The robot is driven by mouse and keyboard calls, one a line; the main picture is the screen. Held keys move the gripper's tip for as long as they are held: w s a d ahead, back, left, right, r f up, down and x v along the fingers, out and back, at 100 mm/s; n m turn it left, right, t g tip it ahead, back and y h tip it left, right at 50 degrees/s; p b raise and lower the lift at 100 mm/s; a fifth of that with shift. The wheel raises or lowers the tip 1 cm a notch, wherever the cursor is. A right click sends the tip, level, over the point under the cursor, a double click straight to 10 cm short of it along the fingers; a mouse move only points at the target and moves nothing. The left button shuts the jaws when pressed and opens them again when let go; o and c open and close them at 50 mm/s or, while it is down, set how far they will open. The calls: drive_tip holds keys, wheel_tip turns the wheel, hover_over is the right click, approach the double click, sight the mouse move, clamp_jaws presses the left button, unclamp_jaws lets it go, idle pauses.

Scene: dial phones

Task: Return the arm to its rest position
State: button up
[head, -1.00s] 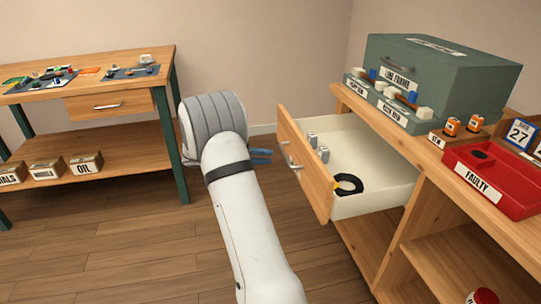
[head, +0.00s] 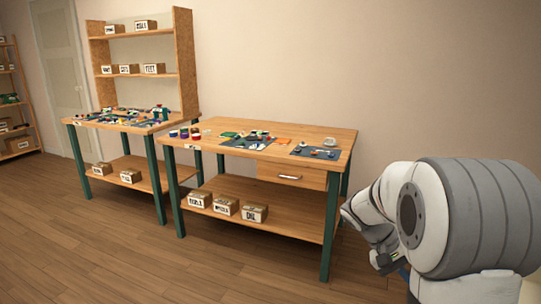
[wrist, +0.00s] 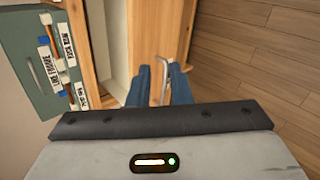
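My arm is bent at the right of the head view, with its large grey joint nearest the camera; the fingers are mostly hidden there. In the wrist view my gripper (wrist: 159,72) shows two blue fingers with a gap between them. A metal drawer handle (wrist: 165,85) shows in and beyond that gap; I cannot tell whether the fingers touch it. The wooden drawer front (wrist: 152,28) and the pale inside of the drawer (wrist: 117,45) lie beyond and to the left. Nothing is seen held.
A green-grey case (wrist: 28,65) with labels is at the wrist view's left. In the head view, a workbench (head: 330,136) with a shut drawer (head: 291,175) stands left of my arm. Another bench (head: 88,124) and shelves are farther left. The floor (head: 110,250) in front is clear.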

drive_tip(key=s+a+r+n+t+y+p, duration=0.1)
drive_tip(key=s+a+r+t+y+p, duration=0.2)
drive_tip(key=s+a+r+p, duration=0.4)
drive_tip(key=s+a+r+n+t+y+p, duration=0.1)
drive_tip(key=s+a+r+t+y+p, duration=0.2)
drive_tip(key=a+r, duration=0.7)
drive_tip(key=s+a+y+p, duration=0.1)
drive_tip(key=s+y+p, duration=0.1)
drive_tip(key=s+p, duration=0.2)
drive_tip(key=shift+s+a+r+n+p, duration=0.25)
drive_tip(key=shift+r+n+p, duration=0.15)
drive_tip(key=shift+p, duration=0.2)
drive_tip(key=shift+d, duration=0.1)
